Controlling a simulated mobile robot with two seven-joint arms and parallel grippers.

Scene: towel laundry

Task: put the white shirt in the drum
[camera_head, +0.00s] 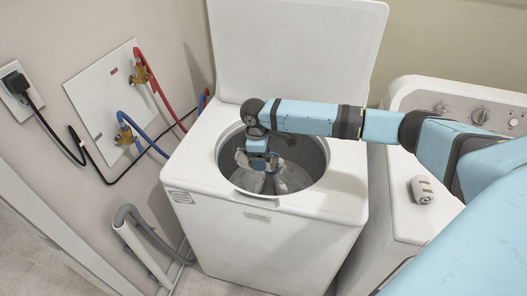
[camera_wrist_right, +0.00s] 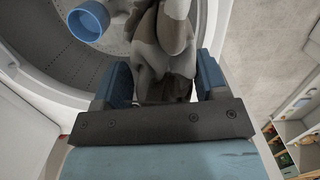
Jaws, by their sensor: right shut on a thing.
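The white washer's drum (camera_head: 226,166) is open at the top, with its lid (camera_head: 300,45) raised behind it. My right gripper (camera_head: 262,164) points down in the drum opening. In the right wrist view my right gripper (camera_wrist_right: 165,82) is shut on a bunched cloth (camera_wrist_right: 152,55), pale with grey patches, which I take to be the white shirt. In the head view a bit of this cloth (camera_head: 242,158) shows at the left of the gripper, inside the rim. Its lower part is hard to tell from the drum's inside. My left gripper is out of view.
A blue round cap (camera_wrist_right: 88,20) shows inside the drum in the right wrist view. Red and blue hoses (camera_head: 150,140) run along the left wall.

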